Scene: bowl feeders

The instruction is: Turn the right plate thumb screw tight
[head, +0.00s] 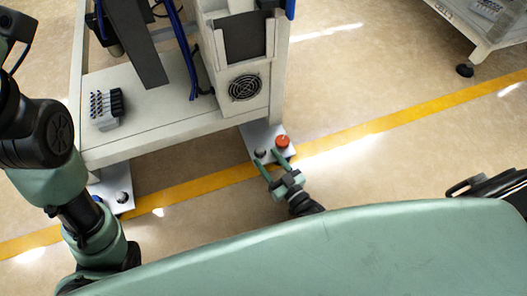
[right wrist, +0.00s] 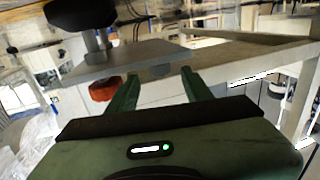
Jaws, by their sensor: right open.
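The red knob lies just past the tip of the right-hand finger, not between the fingers. In the right wrist view the red knob (right wrist: 104,88) shows left of the left finger, by the plate (right wrist: 125,62). My left arm shows at the left, but its gripper is not in view.
The machine frame (head: 150,130) stands above the plate, with a fan panel and blue cables. Another plate (head: 110,190) is at the left. Open floor lies to the right, crossed by a yellow line.

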